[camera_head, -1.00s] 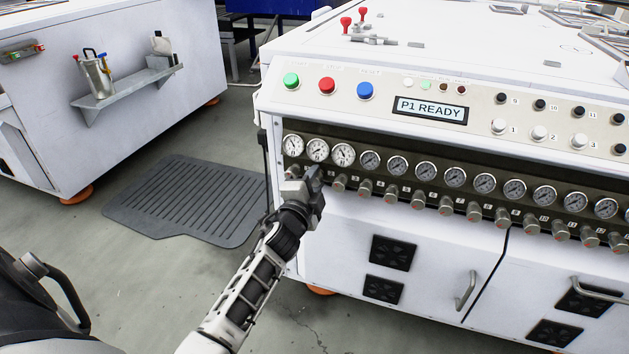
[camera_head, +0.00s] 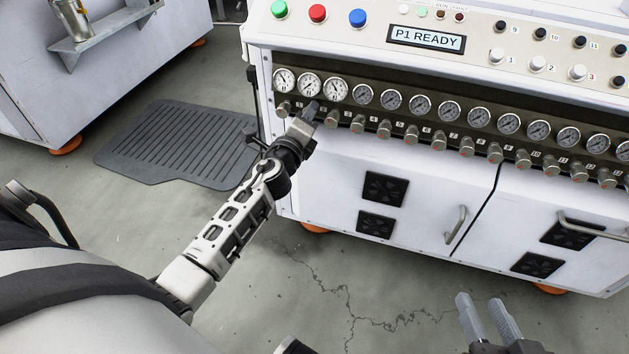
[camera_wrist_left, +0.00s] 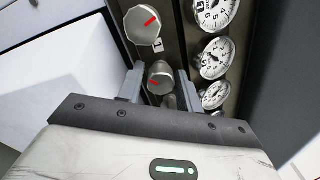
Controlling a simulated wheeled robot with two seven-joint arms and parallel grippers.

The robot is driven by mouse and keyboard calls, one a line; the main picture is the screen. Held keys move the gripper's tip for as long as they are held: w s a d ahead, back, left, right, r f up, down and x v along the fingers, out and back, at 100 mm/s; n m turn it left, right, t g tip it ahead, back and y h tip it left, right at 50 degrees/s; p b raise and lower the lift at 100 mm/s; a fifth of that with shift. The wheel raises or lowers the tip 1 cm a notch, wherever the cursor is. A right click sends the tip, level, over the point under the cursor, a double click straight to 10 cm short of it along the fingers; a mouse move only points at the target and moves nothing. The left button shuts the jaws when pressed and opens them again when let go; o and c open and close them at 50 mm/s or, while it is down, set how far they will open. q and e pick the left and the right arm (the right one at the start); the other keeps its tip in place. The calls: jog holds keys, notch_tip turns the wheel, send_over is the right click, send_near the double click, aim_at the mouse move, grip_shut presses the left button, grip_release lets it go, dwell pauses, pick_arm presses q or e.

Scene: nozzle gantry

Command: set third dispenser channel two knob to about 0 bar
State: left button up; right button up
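My left gripper (camera_head: 311,109) is at the left end of the knob row on the white machine. The left wrist view shows its two fingers (camera_wrist_left: 159,74) open, one on each side of a grey knob (camera_wrist_left: 160,74) with a red mark. I cannot tell whether they touch it. Another knob (camera_wrist_left: 143,23), beside a "1" label, is above it in that view. In the head view this first knob (camera_head: 283,109) is left of my gripper, which hides the second knob. The second gauge (camera_head: 308,84) is above; its reading is too small to tell. My right gripper (camera_head: 487,312) is open and empty, low at the right.
A row of gauges and knobs continues right from the third knob (camera_head: 331,118). The display (camera_head: 427,39) reads "P1 READY". Cabinet doors with a handle (camera_head: 456,225) are below. A dark mat (camera_head: 180,145) lies on the floor at left; the floor in front is clear.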

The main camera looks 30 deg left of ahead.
pick_arm(q)
jog(key=m, duration=0.3)
jog(key=shift+r+p, duration=0.2)
jog(key=shift+p, duration=0.15)
jog(key=m+p, duration=0.1)
jog(key=m, duration=0.3)
jog(key=shift+m+p, duration=0.3)
jog(key=shift+m, duration=0.1)
jog(key=m+p, duration=0.2)
jog(key=m, duration=0.3)
jog(key=shift+m, duration=0.3)
jog(key=p+v, duration=0.1)
jog(key=v, duration=1.4)
jog(key=s+d+r+n+g+h+p, duration=0.2)
jog(key=n+p, duration=0.4)
jog(key=n, duration=0.3)
jog(key=s+d+r+n+g+h+p, duration=0.2)
jog(key=s+d+r+n+p, duration=0.3)
jog(key=n, duration=0.5)
jog(key=s+d+r+n+g+h+p, duration=0.2)
jog(key=s+d+r+n+p, duration=0.2)
jog(key=d+n+p, duration=0.3)
jog(key=n+p, duration=0.1)
jog(key=n, duration=0.2)
jog(key=shift+d+r+g, duration=0.15)
jog(key=shift+g, duration=0.15)
